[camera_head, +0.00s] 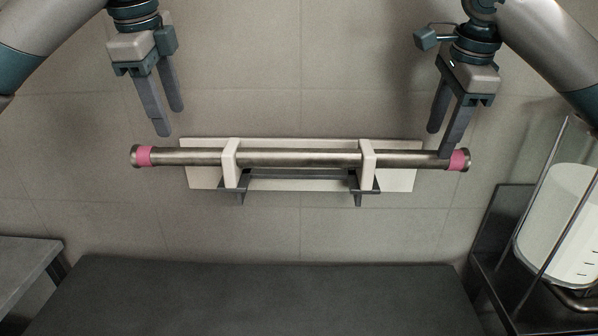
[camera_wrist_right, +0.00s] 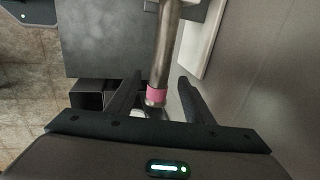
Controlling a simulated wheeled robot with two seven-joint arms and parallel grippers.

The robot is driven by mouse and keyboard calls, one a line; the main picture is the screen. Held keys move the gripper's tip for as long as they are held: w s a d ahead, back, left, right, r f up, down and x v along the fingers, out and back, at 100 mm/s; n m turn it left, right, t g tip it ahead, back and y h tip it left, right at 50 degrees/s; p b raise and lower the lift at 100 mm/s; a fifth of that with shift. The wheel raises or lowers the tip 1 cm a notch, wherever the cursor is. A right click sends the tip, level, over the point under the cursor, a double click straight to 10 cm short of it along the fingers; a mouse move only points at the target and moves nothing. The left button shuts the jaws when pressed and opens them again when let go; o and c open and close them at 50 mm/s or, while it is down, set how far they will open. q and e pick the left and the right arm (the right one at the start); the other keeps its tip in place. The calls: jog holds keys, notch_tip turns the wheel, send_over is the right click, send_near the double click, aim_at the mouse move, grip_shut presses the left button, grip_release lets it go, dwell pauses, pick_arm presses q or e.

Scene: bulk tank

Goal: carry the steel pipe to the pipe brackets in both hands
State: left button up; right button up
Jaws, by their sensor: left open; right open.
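The steel pipe (camera_head: 300,158) lies level across the two pipe brackets (camera_head: 230,163) on a white wall plate (camera_head: 405,180). It has a pink band near each end. My left gripper (camera_head: 167,122) is open and empty, above and a little right of the pipe's left pink band, apart from it. My right gripper (camera_head: 442,143) is open at the pipe's right end, its fingertips close to the right pink band. In the right wrist view the pipe (camera_wrist_right: 165,50) runs away between the open fingers (camera_wrist_right: 158,98); whether they touch it I cannot tell.
A dark grey table (camera_head: 265,295) stands below the brackets, its visible top bare. A white container (camera_head: 560,225) in a dark metal frame stands at the right. A grey surface (camera_head: 25,265) edges in at lower left. The tiled wall is close behind the pipe.

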jog(key=shift+v, duration=2.45)
